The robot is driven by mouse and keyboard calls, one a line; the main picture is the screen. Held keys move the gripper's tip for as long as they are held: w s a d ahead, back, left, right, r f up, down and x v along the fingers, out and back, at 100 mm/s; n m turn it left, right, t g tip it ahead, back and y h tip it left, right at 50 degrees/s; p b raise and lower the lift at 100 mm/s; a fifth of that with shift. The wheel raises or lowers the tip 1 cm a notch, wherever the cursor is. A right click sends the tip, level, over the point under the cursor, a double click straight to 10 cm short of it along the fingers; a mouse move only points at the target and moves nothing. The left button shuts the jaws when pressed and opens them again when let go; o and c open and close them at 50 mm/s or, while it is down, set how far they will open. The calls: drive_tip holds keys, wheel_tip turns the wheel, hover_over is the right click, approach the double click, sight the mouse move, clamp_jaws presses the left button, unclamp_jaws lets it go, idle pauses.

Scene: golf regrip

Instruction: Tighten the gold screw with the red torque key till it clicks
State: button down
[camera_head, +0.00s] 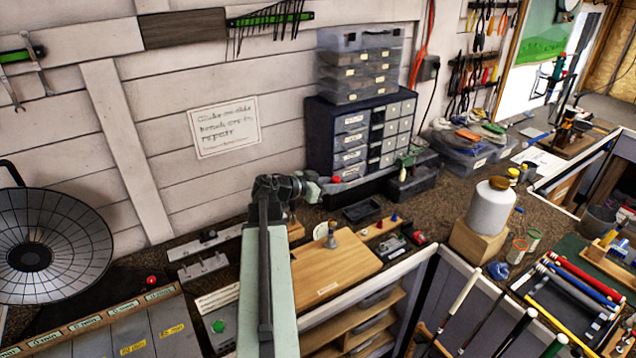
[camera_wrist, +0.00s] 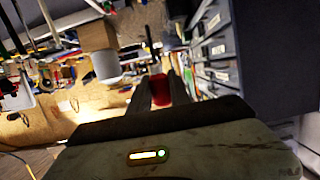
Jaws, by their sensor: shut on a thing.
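My gripper (camera_head: 312,189) is raised above the back of the bench, in front of the drawer cabinet. In the wrist view its two fingers (camera_wrist: 160,92) are shut on the red torque key (camera_wrist: 159,88). A thin dark shaft (camera_wrist: 149,40) shows beyond the red handle. In the head view a small red spot (camera_head: 335,180) shows just past the fingertips; I cannot tell whether it is the key. A grey piece with a yellowish top (camera_head: 331,237) stands on the wooden board (camera_head: 345,275). I cannot make out the gold screw in either view.
The drawer cabinet (camera_head: 350,145) stands close behind my gripper. A white jug (camera_head: 490,208) sits on a wooden block to the right. A small dark tray (camera_head: 362,210) and small red and blue pieces lie behind the board. A round wire-like dish (camera_head: 75,245) stands at left.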

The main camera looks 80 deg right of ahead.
drive_tip(key=shift+w+a+r, duration=0.1)
drive_tip(key=shift+w+a, duration=0.1)
drive_tip(key=shift+w, duration=0.1)
drive_tip(key=f+b, duration=0.5)
drive_tip(key=b, duration=0.1)
drive_tip(key=shift+w+a+f, duration=0.1)
drive_tip(key=shift+a+f, duration=0.1)
drive_tip(key=shift+f, duration=0.2)
drive_tip(key=shift+f+b, duration=0.95)
idle(1.2)
drive_tip(key=c, duration=1.1)
unclamp_jaws()
drive_tip(key=shift+r, duration=0.1)
